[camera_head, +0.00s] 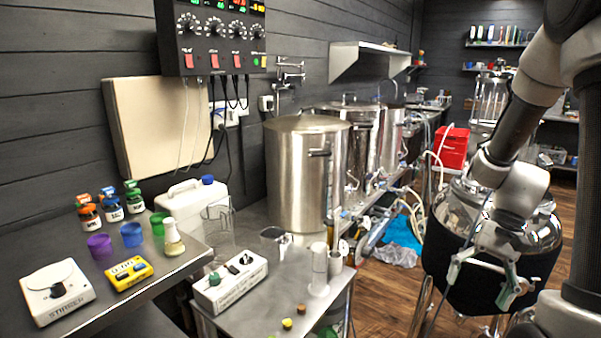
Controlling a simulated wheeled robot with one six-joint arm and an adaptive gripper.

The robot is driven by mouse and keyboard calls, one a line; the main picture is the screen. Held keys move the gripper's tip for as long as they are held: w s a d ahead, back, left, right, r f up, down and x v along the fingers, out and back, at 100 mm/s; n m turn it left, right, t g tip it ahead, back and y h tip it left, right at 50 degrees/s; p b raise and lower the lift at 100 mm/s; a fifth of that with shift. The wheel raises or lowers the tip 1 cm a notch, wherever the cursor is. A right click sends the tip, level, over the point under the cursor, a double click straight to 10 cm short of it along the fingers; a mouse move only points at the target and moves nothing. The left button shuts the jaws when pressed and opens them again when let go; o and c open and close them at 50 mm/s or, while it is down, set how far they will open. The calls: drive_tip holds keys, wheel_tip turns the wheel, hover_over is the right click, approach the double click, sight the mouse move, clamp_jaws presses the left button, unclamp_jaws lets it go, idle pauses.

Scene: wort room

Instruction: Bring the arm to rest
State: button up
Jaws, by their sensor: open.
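My arm comes in from the upper right and bends down over the right side of the view. My gripper (486,272) hangs at its end, in front of a dark-jacketed steel vessel (452,240). Its fingers are spread apart and I see nothing held between them. The gripper is well to the right of the benches and apart from the things on them. I cannot tell whether it touches the vessel behind it.
A left bench (150,293) holds a stirrer (57,292), a yellow meter (129,273), cups and jars. A lower steel table (290,325) carries a white box (230,283). Large steel kettles (305,180) line the wall. A red crate (452,148) stands behind. Wooden floor (385,290) shows between.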

drive_tip(key=s+r+n+t+h, duration=0.2)
drive_tip(key=s+r+n+t, duration=0.1)
drive_tip(key=r, duration=0.6)
drive_tip(key=s+r+n+t+h, duration=0.2)
drive_tip(key=s+r+n+t, duration=0.1)
drive_tip(key=r, duration=0.6)
drive_tip(key=shift+s+a+r+t+h, duration=0.3)
drive_tip(key=shift+s+r+t+h, duration=0.1)
drive_tip(key=shift+s+t, duration=0.55)
drive_tip(key=shift+w, duration=0.1)
